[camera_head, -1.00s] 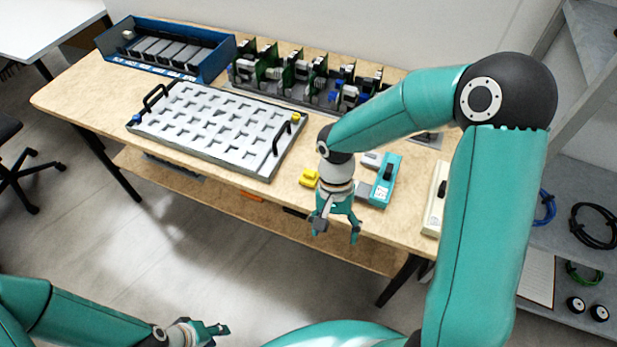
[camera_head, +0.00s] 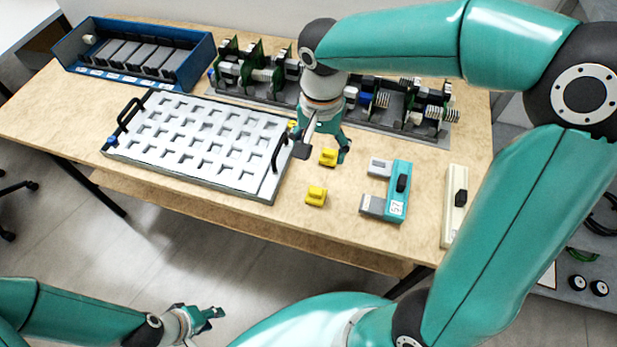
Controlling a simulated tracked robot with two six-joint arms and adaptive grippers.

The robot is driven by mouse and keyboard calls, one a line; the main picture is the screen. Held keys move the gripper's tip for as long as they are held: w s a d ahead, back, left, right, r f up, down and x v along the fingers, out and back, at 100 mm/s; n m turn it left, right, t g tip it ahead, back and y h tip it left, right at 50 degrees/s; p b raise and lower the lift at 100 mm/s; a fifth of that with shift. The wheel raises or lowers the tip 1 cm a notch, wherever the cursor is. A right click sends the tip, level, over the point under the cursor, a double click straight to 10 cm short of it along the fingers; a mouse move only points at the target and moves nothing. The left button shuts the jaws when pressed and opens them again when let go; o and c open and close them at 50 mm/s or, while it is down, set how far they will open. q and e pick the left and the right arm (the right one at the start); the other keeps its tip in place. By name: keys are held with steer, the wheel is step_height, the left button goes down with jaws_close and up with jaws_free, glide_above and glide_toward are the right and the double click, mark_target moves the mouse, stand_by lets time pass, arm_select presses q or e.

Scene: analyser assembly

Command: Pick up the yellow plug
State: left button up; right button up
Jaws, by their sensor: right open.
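Two yellow plugs lie on the wooden table to the right of the grey tray. The far yellow plug (camera_head: 329,158) shows between the fingertips of my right gripper (camera_head: 323,156). The near yellow plug (camera_head: 316,196) lies closer to the table's front edge, clear of the fingers. My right gripper is open and points down over the far plug; I cannot tell its height above it. My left gripper (camera_head: 212,314) is low in front of the table, away from the plugs. Its fingers are too small to read.
The grey tray (camera_head: 205,135) with black handles is left of the plugs. A teal device (camera_head: 399,190) and a cream device (camera_head: 453,205) lie to the right. A blue crate (camera_head: 190,72) and a rack of circuit boards (camera_head: 262,92) stand at the back.

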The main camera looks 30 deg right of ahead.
steer(key=w, duration=0.1)
glide_toward(316, 190)
steer(key=f, duration=0.5)
steer(key=shift+w+d+f, duration=0.1)
steer(key=shift+w+f, duration=0.15)
steer(key=shift+w, duration=0.05)
steer(key=shift+s+f, duration=0.2)
steer(key=shift+f, duration=1.15)
steer(key=shift+s+f, duration=0.2)
steer(key=shift+f, duration=1.1)
steer(key=shift+c, duration=0.3)
steer(key=c, duration=1.3)
steer(key=shift+r, duration=0.2)
